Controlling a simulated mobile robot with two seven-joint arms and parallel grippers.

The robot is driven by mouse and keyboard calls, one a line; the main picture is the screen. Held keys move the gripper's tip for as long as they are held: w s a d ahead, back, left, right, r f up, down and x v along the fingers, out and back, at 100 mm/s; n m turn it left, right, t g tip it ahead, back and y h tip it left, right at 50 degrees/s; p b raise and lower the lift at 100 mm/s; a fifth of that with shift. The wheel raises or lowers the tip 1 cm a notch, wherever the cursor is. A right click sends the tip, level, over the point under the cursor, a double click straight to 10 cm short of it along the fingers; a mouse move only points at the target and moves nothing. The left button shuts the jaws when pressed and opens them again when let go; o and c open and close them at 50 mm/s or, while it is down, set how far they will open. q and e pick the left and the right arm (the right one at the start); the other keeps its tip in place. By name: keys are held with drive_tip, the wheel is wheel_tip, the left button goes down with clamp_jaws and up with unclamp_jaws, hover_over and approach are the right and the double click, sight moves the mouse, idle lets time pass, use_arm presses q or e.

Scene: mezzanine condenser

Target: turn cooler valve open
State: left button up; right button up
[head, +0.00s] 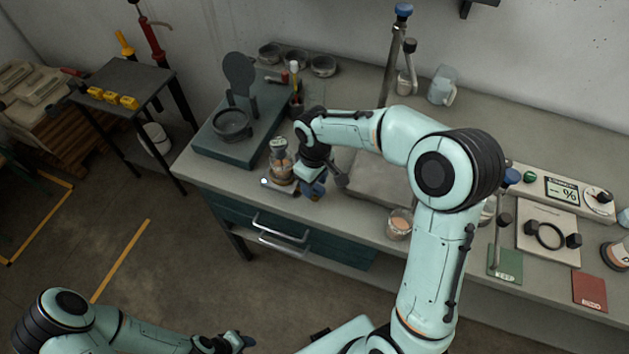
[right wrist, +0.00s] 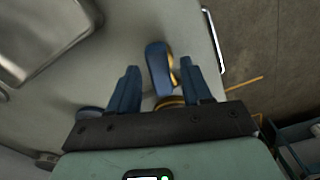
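A blue lever handle with a yellow-orange edge (right wrist: 158,68), which looks like the cooler valve's handle, shows in the right wrist view. It stands between the two blue fingers of my right gripper (right wrist: 160,75). The fingers are apart, with a gap on each side of the handle. In the head view my right gripper (head: 314,188) is low over the bench's front edge, just right of a small glass apparatus (head: 281,165). My arm hides part of the valve there. My left gripper (head: 238,342) is at the bottom edge, away from the bench; its opening is unclear.
A teal stand with a dark bowl (head: 231,124) is left of the apparatus. A glass beaker (head: 399,224) stands near the front edge to the right. A tall tap post (head: 392,62) rises at the back. Drawers with handles (head: 282,228) are below the bench.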

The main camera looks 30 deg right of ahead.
drive_tip(key=shift+r, duration=0.1)
use_arm(q)
drive_tip(key=shift+w+r+p, duration=0.65)
drive_tip(key=shift+w+r, duration=0.2)
drive_tip(key=shift+w, duration=0.05)
use_arm(e)
wheel_tip(320, 180, up, 13)
